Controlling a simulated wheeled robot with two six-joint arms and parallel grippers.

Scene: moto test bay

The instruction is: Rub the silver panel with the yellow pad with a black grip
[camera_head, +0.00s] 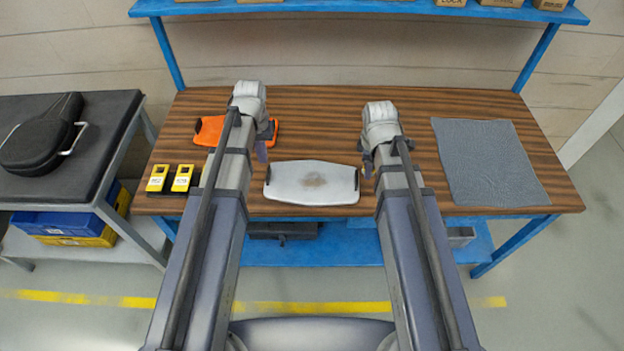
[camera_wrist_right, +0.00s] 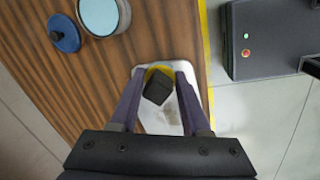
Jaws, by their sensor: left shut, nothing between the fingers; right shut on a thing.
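The silver panel (camera_head: 290,190) lies on the wooden table near its front edge, with black ends and a brownish smudge in its middle. My right gripper (camera_wrist_right: 160,75) is shut on the black grip of the yellow pad (camera_wrist_right: 158,88). The pad appears over one end of the panel; I cannot tell whether it touches. My left gripper (camera_head: 263,148) is shut and empty, left of the panel, by the orange panel's right end.
An orange panel (camera_head: 211,130) lies back left, partly behind my left arm. A grey cloth (camera_head: 490,162) lies on the right. The right wrist view shows a round container (camera_wrist_right: 100,14) and a blue lid (camera_wrist_right: 66,36).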

